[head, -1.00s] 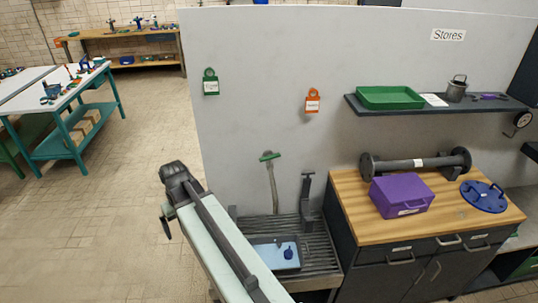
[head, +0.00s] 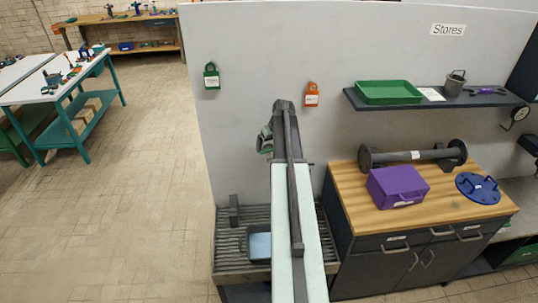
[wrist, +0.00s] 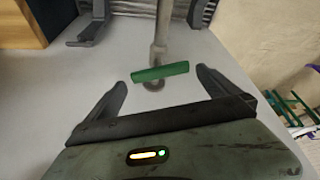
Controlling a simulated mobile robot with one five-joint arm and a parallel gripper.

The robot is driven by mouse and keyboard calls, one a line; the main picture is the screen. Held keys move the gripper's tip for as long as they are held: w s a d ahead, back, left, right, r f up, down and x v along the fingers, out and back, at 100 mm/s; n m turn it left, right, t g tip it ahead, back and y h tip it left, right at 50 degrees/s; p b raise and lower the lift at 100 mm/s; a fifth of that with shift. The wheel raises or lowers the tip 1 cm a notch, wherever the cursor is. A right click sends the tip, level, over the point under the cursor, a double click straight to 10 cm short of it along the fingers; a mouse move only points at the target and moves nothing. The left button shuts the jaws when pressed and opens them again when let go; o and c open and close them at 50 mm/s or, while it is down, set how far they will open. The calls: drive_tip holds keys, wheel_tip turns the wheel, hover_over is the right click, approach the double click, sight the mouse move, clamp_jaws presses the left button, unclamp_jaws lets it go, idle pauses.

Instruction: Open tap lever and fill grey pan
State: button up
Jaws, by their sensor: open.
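The green tap lever (wrist: 160,72) shows in the wrist view as a crossbar at the end of a pale pipe (wrist: 161,35) by the grey wall. My gripper (wrist: 161,77) is open, its two fingers to either side of the lever, with gaps visible. I cannot tell whether the lever lies fully between the fingertips in depth. In the head view my arm hides the tap, and the wrist body shows beside the arm's far end.
The slatted rack (head: 230,238) stands against the wall panel. A dark bracket (wrist: 90,25) shows near the tap. Right of it is a wood-topped cabinet (head: 365,218) with a purple box (head: 397,187), a flanged pipe and a blue disc. Open floor lies left.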

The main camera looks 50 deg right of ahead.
sight(270, 148)
drive_tip(key=b+x, duration=0.3)
drive_tip(key=x, duration=0.1)
drive_tip(key=shift+f, duration=0.4)
drive_tip(key=shift+w+r, duration=0.1)
drive_tip(key=shift+r, duration=0.05)
drive_tip(key=c, duration=1.1)
drive_tip(key=shift+n+y, duration=0.3)
drive_tip(key=shift+n, duration=0.4)
drive_tip(key=o, duration=1.1)
